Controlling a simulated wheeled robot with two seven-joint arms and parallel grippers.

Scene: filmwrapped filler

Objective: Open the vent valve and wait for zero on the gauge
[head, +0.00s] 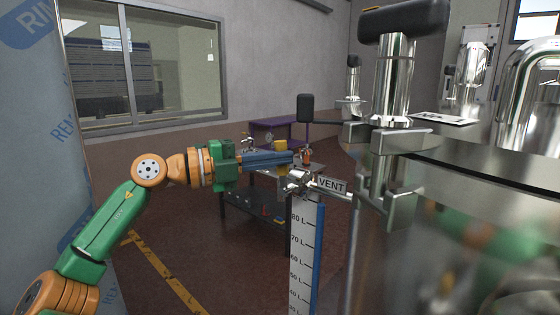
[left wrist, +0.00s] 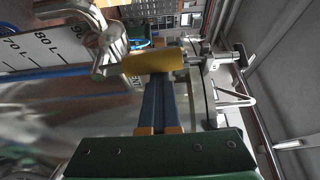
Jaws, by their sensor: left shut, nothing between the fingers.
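The vent valve (head: 299,181) is a small shiny metal fitting beside the black-on-grey VENT plate (head: 331,186), at the side of the steel tank. A yellow lever handle (head: 281,146) stands up by my gripper; in the left wrist view the yellow handle (left wrist: 153,62) lies across the picture beyond my fingertips. My left gripper (head: 290,158) has its blue fingers shut and empty, close to the handle. I cannot tell whether they touch it. I cannot pick out a dial gauge. My right gripper is not in view.
The steel tank (head: 460,235) fills the right side, with a black-topped clamp (head: 403,20) on its rim. A white litre scale (head: 304,250) hangs below the valve. A dark cart (head: 255,208) stands behind my arm. Open floor lies at the lower left.

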